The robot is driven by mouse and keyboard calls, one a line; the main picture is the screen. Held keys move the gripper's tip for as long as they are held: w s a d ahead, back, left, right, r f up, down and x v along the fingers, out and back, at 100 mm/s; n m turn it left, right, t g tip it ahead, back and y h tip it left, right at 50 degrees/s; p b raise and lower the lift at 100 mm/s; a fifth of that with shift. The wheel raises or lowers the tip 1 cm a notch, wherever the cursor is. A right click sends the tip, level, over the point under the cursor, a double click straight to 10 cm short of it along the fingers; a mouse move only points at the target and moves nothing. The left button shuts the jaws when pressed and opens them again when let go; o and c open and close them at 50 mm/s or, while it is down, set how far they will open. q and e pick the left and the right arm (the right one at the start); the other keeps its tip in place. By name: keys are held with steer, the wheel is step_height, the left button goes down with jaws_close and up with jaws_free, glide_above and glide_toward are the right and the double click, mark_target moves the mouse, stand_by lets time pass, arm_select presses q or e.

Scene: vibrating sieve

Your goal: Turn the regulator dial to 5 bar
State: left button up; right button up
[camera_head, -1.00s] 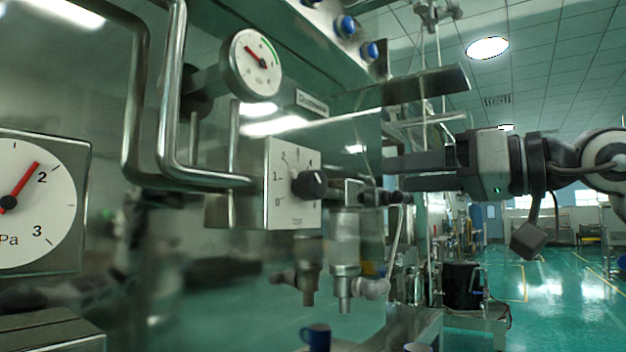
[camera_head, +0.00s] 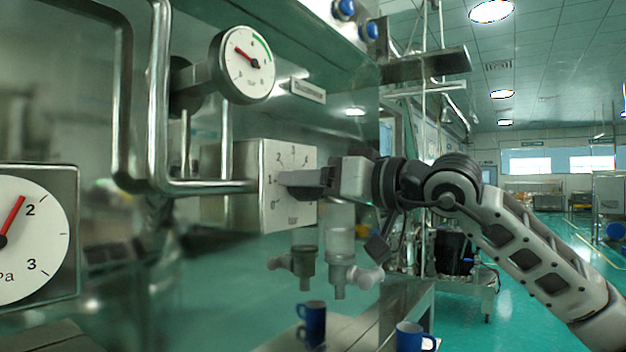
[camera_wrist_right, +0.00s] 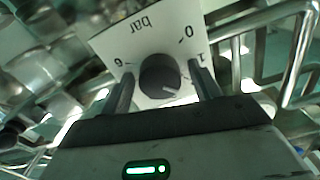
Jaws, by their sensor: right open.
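The regulator plate (camera_head: 272,212) is a white scale marked "bar" on a steel box. In the head view my right gripper (camera_head: 285,180) is in front of it and hides the dial. In the right wrist view the round black dial (camera_wrist_right: 160,74) shows between the two open fingers of my right gripper (camera_wrist_right: 163,88), one on each side with small gaps. The plate appears upside down there, with 0, 1 and 6 readable. The dial's white mark points to the lower right, at a part of the scale hidden by the gripper. My left gripper is not in view.
A round gauge (camera_head: 247,65) above has its red needle toward the upper left. A larger gauge (camera_head: 32,238) is at the left edge. Steel pipes (camera_head: 158,120) run left of the plate. Valve fittings (camera_head: 340,250) hang below. Blue mugs (camera_head: 312,318) stand lower down.

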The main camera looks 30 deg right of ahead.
steer(key=c, duration=1)
